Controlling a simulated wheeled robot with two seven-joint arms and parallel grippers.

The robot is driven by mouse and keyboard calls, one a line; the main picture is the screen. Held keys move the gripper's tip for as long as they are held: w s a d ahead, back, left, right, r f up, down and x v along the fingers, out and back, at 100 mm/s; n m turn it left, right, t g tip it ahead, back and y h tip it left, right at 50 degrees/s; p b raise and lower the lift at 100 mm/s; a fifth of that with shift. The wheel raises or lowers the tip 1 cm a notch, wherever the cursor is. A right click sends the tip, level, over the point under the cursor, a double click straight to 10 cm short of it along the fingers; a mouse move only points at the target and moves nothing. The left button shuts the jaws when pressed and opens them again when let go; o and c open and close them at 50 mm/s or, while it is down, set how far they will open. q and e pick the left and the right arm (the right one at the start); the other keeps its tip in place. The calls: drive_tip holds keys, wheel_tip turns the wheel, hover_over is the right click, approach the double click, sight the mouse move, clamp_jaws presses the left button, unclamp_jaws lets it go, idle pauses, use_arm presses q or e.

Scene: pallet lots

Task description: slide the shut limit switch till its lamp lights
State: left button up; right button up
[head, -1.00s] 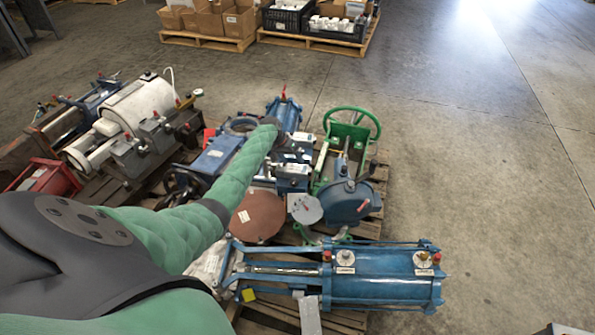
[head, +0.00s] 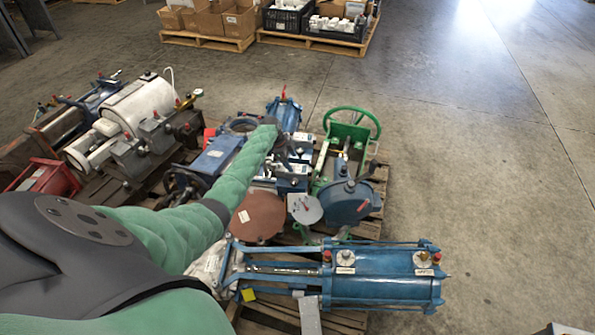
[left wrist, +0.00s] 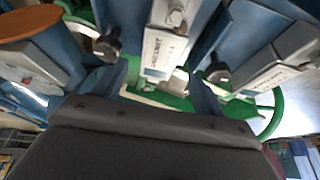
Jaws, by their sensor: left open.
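My left gripper (head: 284,146) is above a cluster of small blue-and-white boxes (head: 293,171) on the middle pallet. In the left wrist view, its two dark fingers (left wrist: 162,60) stand apart, one on each side of a white switch box (left wrist: 163,52) with a printed label, apparently the limit switch. I cannot tell whether the fingers touch it. The label is too small to read surely. Another labelled box (left wrist: 280,75) is at the right, and a grey-white one (left wrist: 32,65) at the left. I cannot make out a lit lamp. My right gripper is out of view.
A large blue cylinder (head: 385,275) lies in front. A green handwheel (head: 352,122) and a blue housing with a dial (head: 346,203) stand right of the boxes. A rust-brown disc (head: 257,217) is nearer. Machinery (head: 130,105) fills the left pallet.

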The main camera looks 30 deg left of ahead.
sight(296, 168)
use_arm(q)
drive_tip(key=b+x, duration=0.1)
drive_tip(key=x, duration=0.5)
drive_tip(key=shift+d+f, duration=0.1)
drive_tip(key=shift+f, duration=0.2)
drive_tip(key=shift+w+d+f, duration=0.1)
drive_tip(key=shift+w+f, duration=0.05)
drive_tip(key=shift+f, duration=0.25)
drive_tip(key=shift+c, duration=1.1)
drive_tip(key=c, duration=1.1)
drive_tip(key=shift+w+f+b, duration=0.1)
drive_tip(key=shift+w+b, duration=0.2)
drive_tip(key=shift+b, duration=0.3)
drive_tip(key=shift+w, duration=0.1)
drive_tip(key=o, duration=1.2)
drive_tip(key=shift+c, duration=0.2)
drive_tip(key=shift+o, duration=0.8)
drive_tip(key=p+v, duration=0.1)
drive_tip(key=v, duration=0.6)
drive_tip(key=shift+r, duration=0.4)
drive_tip(key=shift+a+r, duration=0.1)
drive_tip(key=shift+a, duration=0.15)
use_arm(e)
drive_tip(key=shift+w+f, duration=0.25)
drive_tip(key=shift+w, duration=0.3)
